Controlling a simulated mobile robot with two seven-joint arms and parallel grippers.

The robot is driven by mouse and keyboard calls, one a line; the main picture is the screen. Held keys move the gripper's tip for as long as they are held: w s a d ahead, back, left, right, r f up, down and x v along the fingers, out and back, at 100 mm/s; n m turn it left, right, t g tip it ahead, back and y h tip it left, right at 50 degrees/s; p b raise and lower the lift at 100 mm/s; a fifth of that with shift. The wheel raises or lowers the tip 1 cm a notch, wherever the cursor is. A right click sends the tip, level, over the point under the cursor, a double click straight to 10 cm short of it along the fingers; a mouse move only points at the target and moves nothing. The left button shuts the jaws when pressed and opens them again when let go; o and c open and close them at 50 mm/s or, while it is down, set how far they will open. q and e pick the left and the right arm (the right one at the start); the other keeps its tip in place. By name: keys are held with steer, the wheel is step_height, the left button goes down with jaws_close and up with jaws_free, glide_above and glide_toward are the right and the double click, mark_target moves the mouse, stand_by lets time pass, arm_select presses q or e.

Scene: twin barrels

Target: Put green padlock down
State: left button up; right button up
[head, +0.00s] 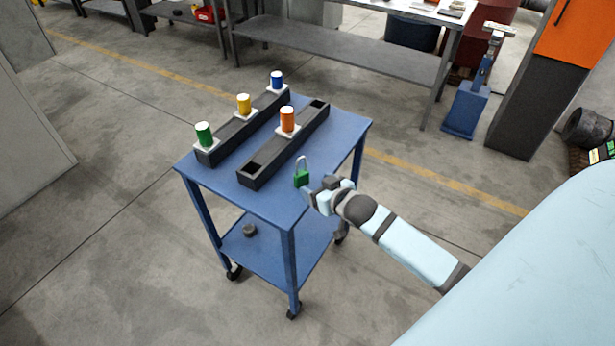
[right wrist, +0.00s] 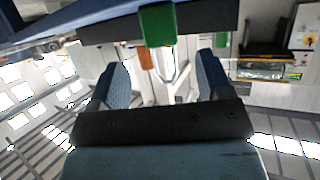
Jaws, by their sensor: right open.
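The green padlock (head: 301,178) stands upright, its silver shackle up, at the front right edge of the blue cart's top (head: 346,128). In the right wrist view its green body (right wrist: 157,25) shows beyond my fingertips. My right gripper (head: 311,189) is right beside the padlock at the cart's edge. Its two fingers (right wrist: 164,78) are spread apart with a gap between them, and the padlock's body is not clamped. Whether a finger touches the shackle I cannot tell. My left gripper is not in view.
Two long dark holders lie on the cart. The left one (head: 240,132) carries green (head: 204,134), yellow (head: 244,104) and blue (head: 277,80) barrels on white bases; the right one (head: 263,166) carries an orange barrel (head: 287,119). A lower shelf (head: 265,258) holds a small dark object.

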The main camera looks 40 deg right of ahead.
steer(key=s+a+f+n+g+y, duration=0.1)
steer(key=s+a+f, duration=0.3)
steer(key=s+a, duration=0.4)
steer(key=s+a+f+n+g+y, duration=0.1)
steer(key=s+a+f+n+y, duration=0.1)
steer(key=s+a+f, duration=0.3)
steer(key=s+a, duration=0.4)
steer(key=s, duration=0.2)
steer(key=shift+s+f+g, duration=0.2)
steer(key=shift+f+g, duration=0.1)
steer(key=shift+a, duration=0.1)
step_height(320, 180, up, 9)
steer(key=p, duration=0.9)
steer(key=shift+d+f, duration=0.15)
steer(key=shift+d, duration=0.1)
steer(key=shift+a+r, duration=0.1)
steer(key=shift+r, duration=0.15)
